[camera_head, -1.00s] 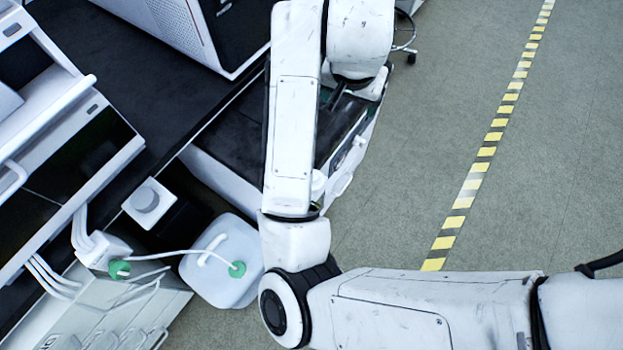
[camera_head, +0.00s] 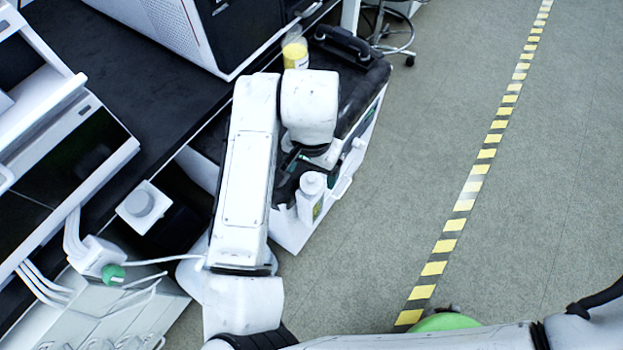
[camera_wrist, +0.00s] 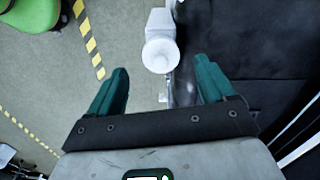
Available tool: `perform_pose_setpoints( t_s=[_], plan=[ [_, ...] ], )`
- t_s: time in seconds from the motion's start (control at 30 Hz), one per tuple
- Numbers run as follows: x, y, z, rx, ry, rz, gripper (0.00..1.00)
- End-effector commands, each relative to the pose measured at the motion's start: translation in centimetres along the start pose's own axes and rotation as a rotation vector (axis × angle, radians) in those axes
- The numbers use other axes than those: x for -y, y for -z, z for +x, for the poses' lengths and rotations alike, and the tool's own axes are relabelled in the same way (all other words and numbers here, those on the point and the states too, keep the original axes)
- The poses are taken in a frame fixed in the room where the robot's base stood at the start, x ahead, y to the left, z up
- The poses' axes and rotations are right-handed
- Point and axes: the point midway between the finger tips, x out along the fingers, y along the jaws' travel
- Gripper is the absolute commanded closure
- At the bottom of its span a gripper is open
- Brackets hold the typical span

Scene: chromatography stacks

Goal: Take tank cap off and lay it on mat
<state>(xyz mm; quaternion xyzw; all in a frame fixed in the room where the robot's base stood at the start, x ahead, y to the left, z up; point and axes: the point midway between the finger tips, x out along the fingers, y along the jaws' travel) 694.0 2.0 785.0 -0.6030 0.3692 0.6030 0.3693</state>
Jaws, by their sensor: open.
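A green fitting (camera_head: 113,273) sits beside a white box with tubes at the left. A container with yellow contents (camera_head: 295,52) stands near the cart's back. A black bench (camera_head: 110,75) carries instruments.

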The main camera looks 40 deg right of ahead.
Motion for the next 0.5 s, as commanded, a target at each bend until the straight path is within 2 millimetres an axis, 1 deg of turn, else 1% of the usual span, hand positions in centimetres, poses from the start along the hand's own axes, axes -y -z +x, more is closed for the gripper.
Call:
perform_pose_setpoints(
  t_s=[0.03, 0.1, 0.23, 0.33, 0.5],
  plan=[
    [0.0, -0.1, 0.9, 0.003, -0.002, -0.002, 0.17],
    [0.1, -0.1, 1.9, 0.002, -0.003, -0.001, 0.17],
    [0.1, 0.0, 3.5, 0.001, -0.002, 0.000, 0.17],
    [0.1, 0.0, 4.0, 0.000, -0.001, 0.000, 0.17],
    [0.1, 0.0, 4.1, 0.000, 0.000, 0.001, 0.17]
  ],
)
